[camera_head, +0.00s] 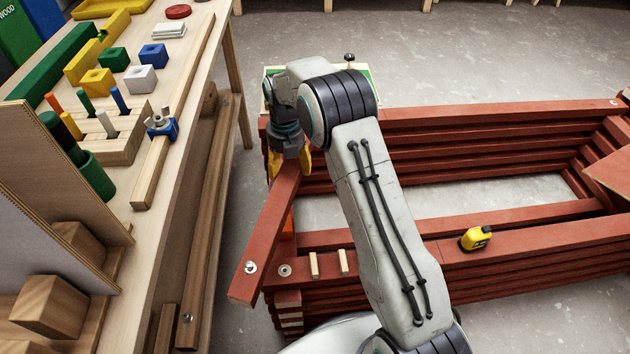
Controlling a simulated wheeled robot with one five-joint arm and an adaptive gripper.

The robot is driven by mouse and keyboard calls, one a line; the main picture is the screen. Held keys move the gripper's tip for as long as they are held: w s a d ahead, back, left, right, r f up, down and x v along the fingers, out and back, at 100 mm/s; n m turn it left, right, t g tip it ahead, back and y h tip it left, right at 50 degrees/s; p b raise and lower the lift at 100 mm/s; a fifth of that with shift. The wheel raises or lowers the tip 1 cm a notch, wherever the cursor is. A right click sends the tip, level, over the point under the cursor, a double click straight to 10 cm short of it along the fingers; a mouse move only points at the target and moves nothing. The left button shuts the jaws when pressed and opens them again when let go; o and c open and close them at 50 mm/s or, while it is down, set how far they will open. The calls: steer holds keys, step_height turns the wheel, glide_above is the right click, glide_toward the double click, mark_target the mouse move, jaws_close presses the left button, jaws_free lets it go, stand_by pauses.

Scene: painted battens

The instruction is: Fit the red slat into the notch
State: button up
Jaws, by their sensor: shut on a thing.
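The red slat (260,252) is a long painted batten with a round metal fitting near its lower end. It slants from lower left up to my gripper (290,166), whose yellow-orange fingers are shut on its upper part. The slat hangs at the left end of a stacked red batten frame (520,263). Its lower end sticks out to the left of the frame's front corner, into the gap beside the bench. The notch cannot be made out clearly; my arm and the slat cover part of the frame's left end.
A wooden workbench (180,135) on the left carries coloured blocks, a peg board (105,135) and a clamp. Two short wooden pegs (314,264) and a metal washer stand on the frame's front rail. A yellow tape measure (475,238) sits farther right. Grey floor (470,60) behind is mostly clear.

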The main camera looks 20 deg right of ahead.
steer(key=n, duration=0.1)
steer(key=a+n, duration=0.1)
steer(key=n, duration=0.1)
steer(key=shift+a+f, duration=0.3)
steer(key=shift+w+f+n+b, duration=0.2)
steer(key=shift+n+b, duration=0.1)
steer(key=shift+n, duration=0.2)
steer(key=w+d+f+b, duration=0.4)
steer(key=w+d+f, duration=0.2)
steer(key=d+f, duration=0.3)
steer(key=shift+w+f+b, duration=0.15)
steer(key=shift+f+b, duration=0.15)
steer(key=shift+f, duration=0.55)
steer(key=shift+d+f, duration=0.1)
steer(key=o, duration=1.3)
